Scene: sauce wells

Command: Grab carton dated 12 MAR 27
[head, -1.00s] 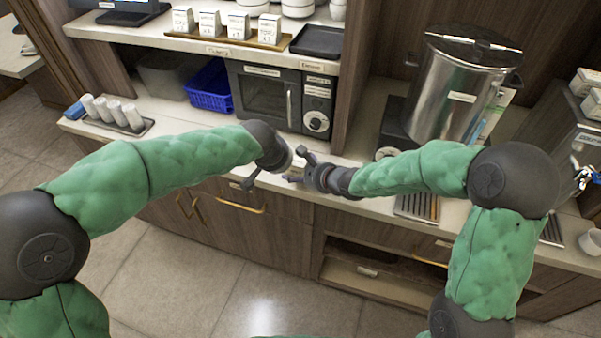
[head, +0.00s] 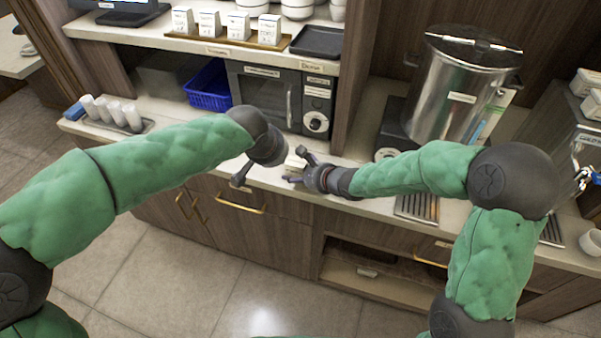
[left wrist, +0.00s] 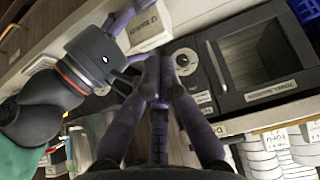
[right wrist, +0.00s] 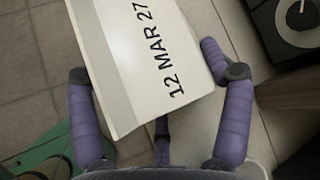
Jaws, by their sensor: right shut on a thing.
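A white carton (right wrist: 150,50) printed "12 MAR 27" fills the upper middle of the right wrist view, between the purple fingers of my right gripper (right wrist: 160,88). My right gripper is shut on it. The carton also shows at the top of the left wrist view (left wrist: 150,27), beside the right gripper. In the head view the right gripper (head: 300,167) is over the counter's front edge, and the carton is small and partly hidden. My left gripper (left wrist: 158,75) has its fingertips together with nothing seen between them. It is close to the left of the right gripper.
Several white cartons (head: 239,25) stand on a wooden tray on the upper shelf, beside a black tray (head: 318,41). A microwave (head: 265,95) and blue basket (head: 209,87) are below. A steel urn (head: 455,90) stands to the right.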

